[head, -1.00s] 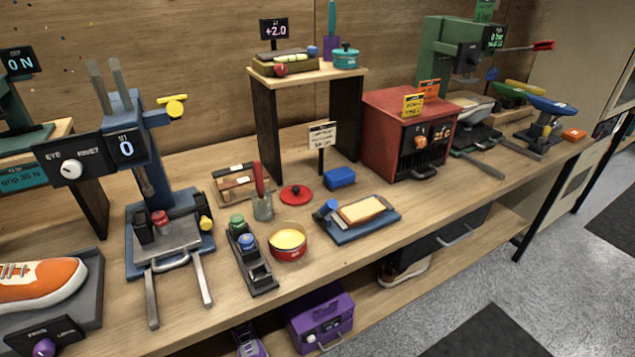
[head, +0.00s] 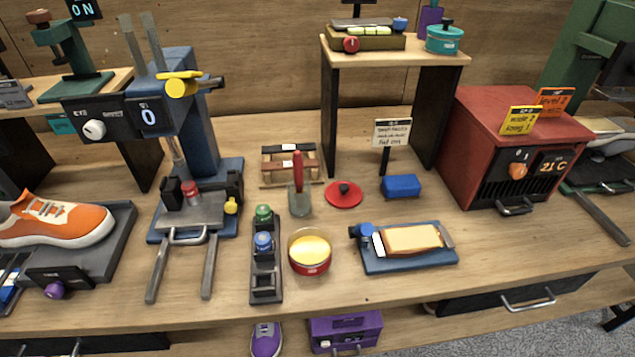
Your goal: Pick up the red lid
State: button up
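The red lid (head: 344,194) is a flat red disc with a dark knob on top. It lies on the wooden workbench (head: 400,288) near the middle of the head view. It sits behind and slightly right of an open red tin (head: 310,252) with yellow contents. A brush or spatula with a red handle (head: 298,172) stands just left of the lid. A blue block (head: 401,186) is to its right. My gripper is not visible in the head view.
A blue tray with a tan pad (head: 398,262) lies in front and right. A dark rack with green and blue knobs (head: 265,275) stands left of the tin. A small sign (head: 391,134) and a raised shelf (head: 400,52) rise behind the lid. A red oven (head: 505,140) is at right.

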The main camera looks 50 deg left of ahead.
aim_at(339, 194)
jog(key=u, duration=0.95)
jog(key=i, duration=0.8)
jog(key=u, duration=0.95)
